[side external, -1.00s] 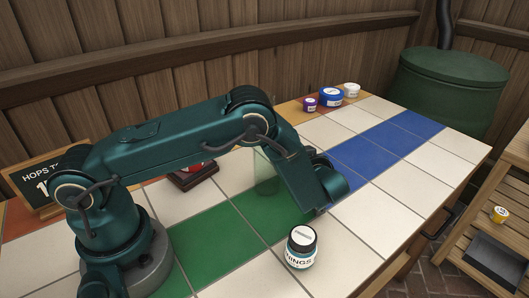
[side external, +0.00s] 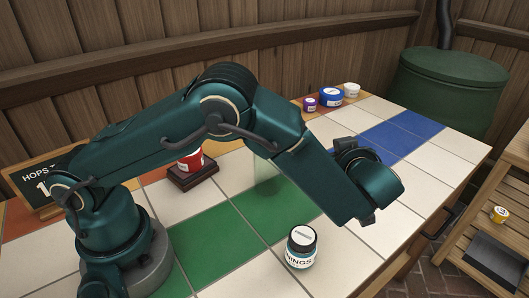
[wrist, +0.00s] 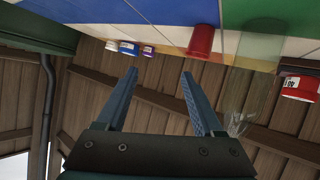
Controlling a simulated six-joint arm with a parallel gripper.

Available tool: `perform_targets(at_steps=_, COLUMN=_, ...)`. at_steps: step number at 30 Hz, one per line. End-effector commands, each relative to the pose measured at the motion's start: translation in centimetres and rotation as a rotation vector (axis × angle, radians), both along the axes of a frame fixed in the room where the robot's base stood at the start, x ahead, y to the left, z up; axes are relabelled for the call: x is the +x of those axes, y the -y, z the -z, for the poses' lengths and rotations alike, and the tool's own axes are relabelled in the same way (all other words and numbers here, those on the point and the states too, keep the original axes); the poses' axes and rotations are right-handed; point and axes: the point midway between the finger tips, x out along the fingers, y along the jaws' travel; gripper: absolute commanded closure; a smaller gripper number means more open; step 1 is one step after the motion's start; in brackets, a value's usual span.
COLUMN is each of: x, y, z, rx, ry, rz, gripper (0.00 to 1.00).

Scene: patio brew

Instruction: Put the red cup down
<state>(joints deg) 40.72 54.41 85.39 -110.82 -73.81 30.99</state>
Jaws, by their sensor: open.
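The red cup (wrist: 201,40) stands upright on the pale tiles, shown upside down in the wrist view, between the blue and green strips. It is beyond my fingertips and apart from them. My gripper (wrist: 160,73) is open, with nothing between its fingers. In the side view the cup does not show; my arm appears to hide that part of the table.
A clear, greenish glass (wrist: 252,82) stands beside the cup. A red-and-white jar (side external: 190,160) sits on a dark stand. Purple (side external: 310,104), blue (side external: 331,97) and white (side external: 352,90) tubs line the back.

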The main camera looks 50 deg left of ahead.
Motion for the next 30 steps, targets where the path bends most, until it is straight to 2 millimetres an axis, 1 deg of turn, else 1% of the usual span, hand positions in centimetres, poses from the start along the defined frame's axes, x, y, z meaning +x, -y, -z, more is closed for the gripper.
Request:
perform_targets(at_steps=1, x=1.7, y=0.2, z=-2.1, rx=-0.063, ry=0.059, rz=0.067, gripper=0.31)
perform_targets(at_steps=2, x=2.8, y=0.6, z=-3.4, rx=-0.099, ry=0.093, rz=0.120, gripper=0.31)
perform_targets(at_steps=3, x=4.0, y=1.1, z=-5.2, rx=-0.147, ry=0.135, rz=0.194, gripper=0.31)
perform_targets(at_steps=5, x=5.3, y=2.0, z=-7.8, rx=-0.208, ry=0.187, rz=0.309, gripper=0.31)
perform_targets(at_steps=6, x=5.8, y=2.6, z=-9.5, rx=-0.242, ry=0.214, rz=0.384, gripper=0.31)
perform_targets(at_steps=7, x=6.0, y=3.0, z=-10.8, rx=-0.265, ry=0.232, rz=0.442, gripper=0.31)
perform_targets(at_steps=9, x=5.8, y=4.0, z=-13.5, rx=-0.309, ry=0.255, rz=0.575, gripper=0.31)
perform_targets(at_steps=11, x=5.0, y=4.8, z=-15.5, rx=-0.334, ry=0.260, rz=0.687, gripper=0.31)
perform_targets(at_steps=12, x=4.1, y=5.3, z=-16.6, rx=-0.346, ry=0.253, rz=0.758, gripper=0.31)
perform_targets(at_steps=14, x=2.4, y=5.9, z=-17.8, rx=-0.355, ry=0.230, rz=0.859, gripper=0.31)
perform_targets(at_steps=15, x=1.1, y=6.2, z=-18.3, rx=-0.355, ry=0.205, rz=0.922, gripper=0.31)
perform_targets(at_steps=17, x=-1.3, y=6.4, z=-18.5, rx=-0.349, ry=0.153, rz=1.007, gripper=0.31)
perform_targets(at_steps=18, x=-3.0, y=6.4, z=-18.4, rx=-0.340, ry=0.109, rz=1.056, gripper=0.31)
perform_targets(at_steps=20, x=-5.8, y=6.1, z=-17.8, rx=-0.323, ry=0.031, rz=1.116, gripper=0.31)
perform_targets(at_steps=21, x=-7.7, y=5.7, z=-17.0, rx=-0.308, ry=-0.029, rz=1.146, gripper=0.31)
perform_targets(at_steps=23, x=-10.7, y=4.8, z=-15.6, rx=-0.283, ry=-0.129, rz=1.175, gripper=0.31)
perform_targets(at_steps=24, x=-12.7, y=4.0, z=-14.5, rx=-0.265, ry=-0.198, rz=1.184, gripper=0.31)
perform_targets(at_steps=26, x=-15.5, y=2.6, z=-12.8, rx=-0.241, ry=-0.302, rz=1.179, gripper=0.31)
perform_targets(at_steps=27, x=-17.2, y=1.7, z=-11.6, rx=-0.226, ry=-0.368, rz=1.167, gripper=0.31)
perform_targets(at_steps=30, x=-20.7, y=-0.7, z=-9.3, rx=-0.196, ry=-0.508, rz=1.121, gripper=0.31)
